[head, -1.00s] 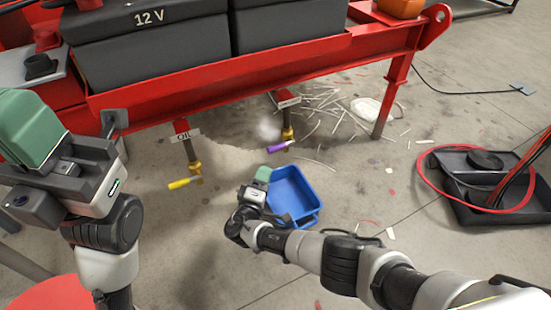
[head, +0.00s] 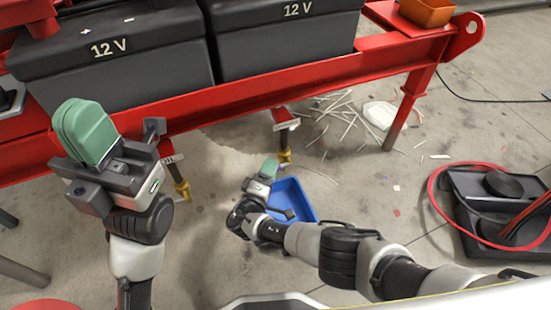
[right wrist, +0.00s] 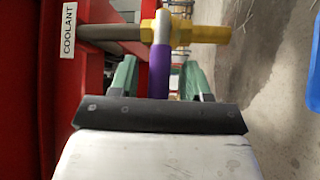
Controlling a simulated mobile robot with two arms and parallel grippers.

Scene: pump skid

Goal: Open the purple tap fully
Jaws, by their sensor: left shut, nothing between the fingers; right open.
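The purple tap handle (right wrist: 161,75) shows in the right wrist view, running from its pale hub down between my fingers. Its brass valve (right wrist: 203,31) is on a pipe labelled COOLANT. In the head view the valve (head: 285,157) hangs under the red frame, and the purple handle is hidden behind my right gripper. My right gripper (head: 269,167) is open, with its green fingers on either side of the handle, not closed on it. My left gripper (head: 84,130) is shut and empty, raised in front of the skid at the left.
A blue tray (head: 293,198) lies on the floor beneath the purple tap, partly behind my right arm. Another brass valve (head: 182,187) hangs to the left. The red skid frame (head: 300,82) carries black 12 V boxes. A black tray with red hose (head: 470,190) is at right.

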